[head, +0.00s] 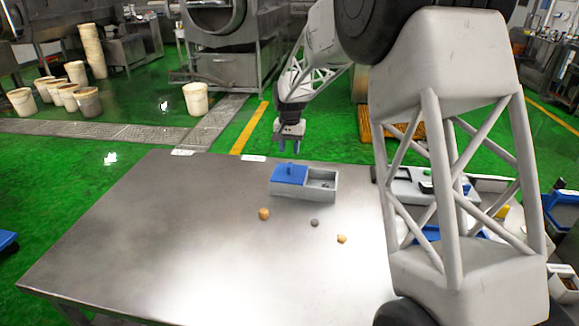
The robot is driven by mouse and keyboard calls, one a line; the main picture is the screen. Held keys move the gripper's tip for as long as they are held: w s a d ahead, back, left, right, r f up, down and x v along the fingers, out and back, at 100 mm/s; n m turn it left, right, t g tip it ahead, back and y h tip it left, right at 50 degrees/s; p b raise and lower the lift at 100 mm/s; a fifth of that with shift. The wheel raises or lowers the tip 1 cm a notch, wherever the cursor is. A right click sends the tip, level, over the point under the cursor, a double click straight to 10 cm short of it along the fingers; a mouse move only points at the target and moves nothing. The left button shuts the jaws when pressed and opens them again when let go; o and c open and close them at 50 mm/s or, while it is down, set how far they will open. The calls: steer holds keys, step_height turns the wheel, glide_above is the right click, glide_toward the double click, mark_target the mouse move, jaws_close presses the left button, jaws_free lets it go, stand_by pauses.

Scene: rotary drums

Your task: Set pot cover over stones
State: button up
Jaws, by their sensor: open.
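A grey rectangular box (322,197) stands near the far edge of the metal table. A blue cover (289,175) with a small raised knob lies over its left part. The right compartment is uncovered; its floor is too small to make out clearly. Three small stones lie on the table in front of the box: a tan one (264,214), a grey one (314,223) and a yellowish one (342,239).
The metal table (150,240) is bare on its left and front. My arm's large links fill the right side and hide part of the table's right edge. A cluttered surface with a grey tray (415,188) and blue items stands beyond them. White buckets (196,98) stand on the green floor behind.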

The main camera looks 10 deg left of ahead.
mark_target(290, 164)
steer(key=shift+f, duration=3.8)
jaws_close()
